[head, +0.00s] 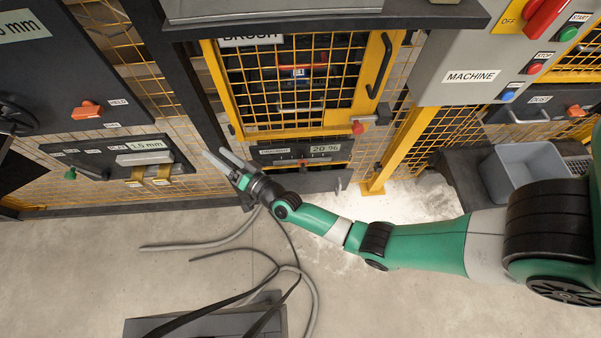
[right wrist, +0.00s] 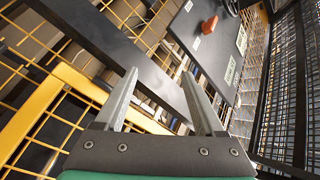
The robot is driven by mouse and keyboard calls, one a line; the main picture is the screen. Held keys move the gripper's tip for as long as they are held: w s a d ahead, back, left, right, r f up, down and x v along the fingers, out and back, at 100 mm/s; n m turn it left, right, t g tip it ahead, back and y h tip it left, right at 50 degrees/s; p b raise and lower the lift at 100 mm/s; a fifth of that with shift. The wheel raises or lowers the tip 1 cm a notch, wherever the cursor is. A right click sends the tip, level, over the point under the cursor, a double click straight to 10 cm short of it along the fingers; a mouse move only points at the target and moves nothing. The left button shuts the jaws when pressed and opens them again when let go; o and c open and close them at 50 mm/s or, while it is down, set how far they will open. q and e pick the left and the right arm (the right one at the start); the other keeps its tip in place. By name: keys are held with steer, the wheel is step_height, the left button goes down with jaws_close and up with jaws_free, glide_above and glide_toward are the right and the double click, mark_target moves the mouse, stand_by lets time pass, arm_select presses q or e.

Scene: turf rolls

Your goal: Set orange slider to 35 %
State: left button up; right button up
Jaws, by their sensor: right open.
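A dark panel (head: 270,153) below the yellow mesh door carries a display (head: 325,148) that seems to read 20 %. A small red-orange knob (head: 301,163) sits near the middle of a slot on it. I take this knob for the orange slider, but its exact colour and scale are too small to tell. My right gripper (head: 212,152) is open and empty, left of that panel and apart from the knob. Its two fingers also show in the right wrist view (right wrist: 158,75), with nothing between them. The slider is not seen in that view. My left gripper is not in view.
The mesh door (head: 300,85) has a black handle (head: 379,65). An orange switch (head: 86,110) is on the left panel, also in the right wrist view (right wrist: 209,25). Another orange knob (head: 575,111) is at right. A grey bin (head: 525,170) stands right. Hoses (head: 215,242) cross the floor.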

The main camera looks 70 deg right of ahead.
steer(key=s+d+f+m+g+h, duration=0.2)
steer(key=s+d+f, duration=0.1)
steer(key=s+f, duration=0.4)
steer(key=s+d+f+m+g+h, duration=0.25)
steer(key=s+f, duration=0.35)
steer(key=f, duration=0.4)
steer(key=m+g+h, duration=0.2)
steer(key=g, duration=0.2)
glide_toward(305, 173)
steer(key=b+x, duration=0.6)
steer(key=x, duration=0.4)
steer(key=shift+f, duration=0.2)
steer(key=shift+w+d+t+b, duration=0.25)
steer(key=shift+w+d+b, duration=0.1)
steer(key=shift+b, duration=0.05)
steer(key=shift+c, duration=0.3)
jaws_close()
steer(key=shift+s, duration=0.1)
